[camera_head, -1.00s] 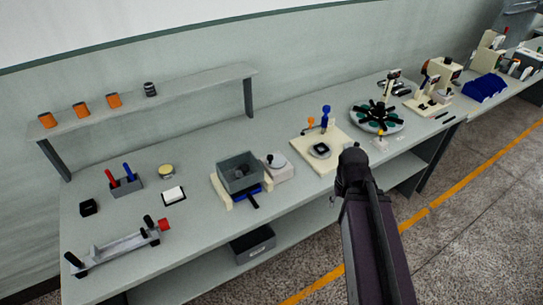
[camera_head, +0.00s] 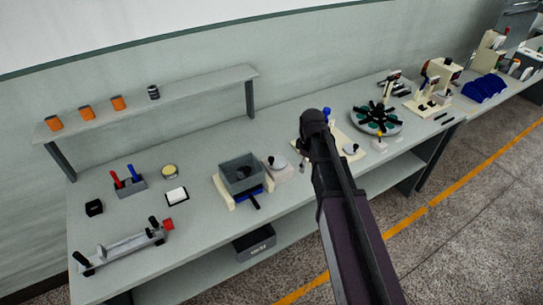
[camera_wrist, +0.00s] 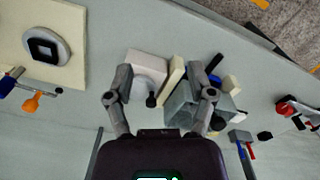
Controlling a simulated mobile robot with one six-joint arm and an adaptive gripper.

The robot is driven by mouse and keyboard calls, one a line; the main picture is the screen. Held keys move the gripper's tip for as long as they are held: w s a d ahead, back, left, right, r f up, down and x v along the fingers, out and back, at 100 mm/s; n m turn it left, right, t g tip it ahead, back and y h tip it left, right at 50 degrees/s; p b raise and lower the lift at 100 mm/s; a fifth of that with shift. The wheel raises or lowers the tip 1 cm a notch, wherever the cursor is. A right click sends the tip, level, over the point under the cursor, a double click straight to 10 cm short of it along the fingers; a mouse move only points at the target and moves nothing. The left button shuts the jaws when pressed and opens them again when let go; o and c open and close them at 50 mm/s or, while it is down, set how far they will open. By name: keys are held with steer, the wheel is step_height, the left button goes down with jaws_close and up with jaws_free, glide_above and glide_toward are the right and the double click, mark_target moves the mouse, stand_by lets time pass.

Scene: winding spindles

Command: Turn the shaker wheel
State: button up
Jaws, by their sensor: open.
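The shaker is a grey open box (camera_head: 241,175) in a cream frame, with a pale housing (camera_head: 286,172) on its right. The pale round wheel (camera_head: 279,162) with a small dark knob sits on this housing. In the wrist view the housing (camera_wrist: 146,62) lies ahead between my fingers, with the wheel (camera_wrist: 145,82) and its dark knob (camera_wrist: 151,101) on the near side. My gripper (camera_wrist: 168,82) is open and empty above the bench, its fingers spread either side of the wheel and apart from it. The right finger covers part of the grey box (camera_wrist: 181,112).
A cream board (camera_wrist: 70,20) with a dark square ring lies left in the wrist view; my arm partly hides it in the head view. A round carousel (camera_head: 377,120) stands farther right. A raised shelf (camera_head: 190,88) with small containers runs behind.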

mark_target(270, 158)
steer(key=w+a+r+n+p, duration=0.3)
steer(key=w+a+n, duration=0.8)
steer(key=a, duration=0.2)
steer(key=shift+w+a+r, duration=0.25)
steer(key=shift+r, duration=0.1)
steer(key=shift+f, duration=0.15)
step_height(270, 158, down, 14)
steer(key=b, duration=1.3)
steer(key=shift+r+b, duration=0.2)
steer(key=shift+b, duration=0.15)
